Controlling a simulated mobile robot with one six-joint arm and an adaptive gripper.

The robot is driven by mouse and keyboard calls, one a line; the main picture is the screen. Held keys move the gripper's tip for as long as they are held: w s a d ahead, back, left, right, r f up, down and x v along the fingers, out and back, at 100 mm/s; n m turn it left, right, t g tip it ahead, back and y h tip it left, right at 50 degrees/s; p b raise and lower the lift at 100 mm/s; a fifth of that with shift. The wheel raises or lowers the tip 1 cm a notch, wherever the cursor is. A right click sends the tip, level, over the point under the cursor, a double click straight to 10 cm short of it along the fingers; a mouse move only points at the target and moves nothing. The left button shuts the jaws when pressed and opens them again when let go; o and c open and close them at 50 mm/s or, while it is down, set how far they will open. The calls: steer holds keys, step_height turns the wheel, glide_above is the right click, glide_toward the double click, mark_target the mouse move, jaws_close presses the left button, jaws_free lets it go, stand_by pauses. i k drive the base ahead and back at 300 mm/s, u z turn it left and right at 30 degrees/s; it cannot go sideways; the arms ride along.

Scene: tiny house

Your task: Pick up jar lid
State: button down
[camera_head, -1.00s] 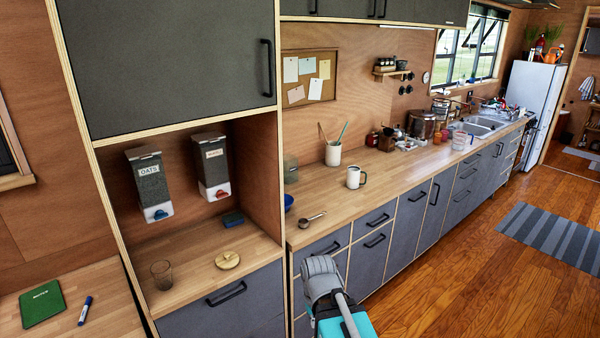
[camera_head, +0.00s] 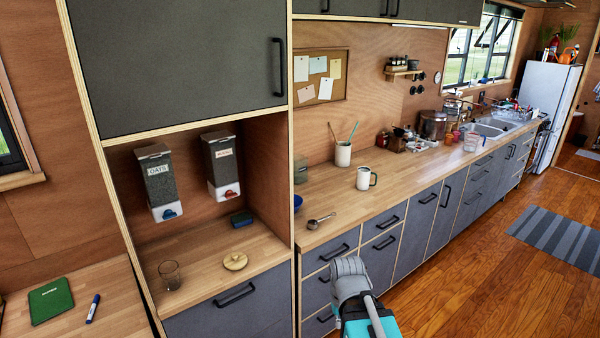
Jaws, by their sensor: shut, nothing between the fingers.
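The jar lid (camera_head: 235,261) is a round, pale wooden disc with a small knob on top. It lies flat on the wooden shelf (camera_head: 205,285) of the alcove, below the two dispensers. Nothing touches it. A grey and teal part of my arm shows at the bottom, right of the alcove and in front of the drawers. My gripper's fingers are not in view.
A clear glass (camera_head: 170,275) stands left of the lid. A blue box (camera_head: 241,219) lies behind it. Dispensers (camera_head: 157,182) and (camera_head: 222,165) hang above. An alcove side panel (camera_head: 268,185) stands to the right. A spoon-like scoop (camera_head: 320,221) and mug (camera_head: 366,178) are on the counter.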

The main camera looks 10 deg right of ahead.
mark_target(236, 260)
steer(key=z, duration=0.05)
steer(key=i, duration=1)
steer(key=u, duration=0.05)
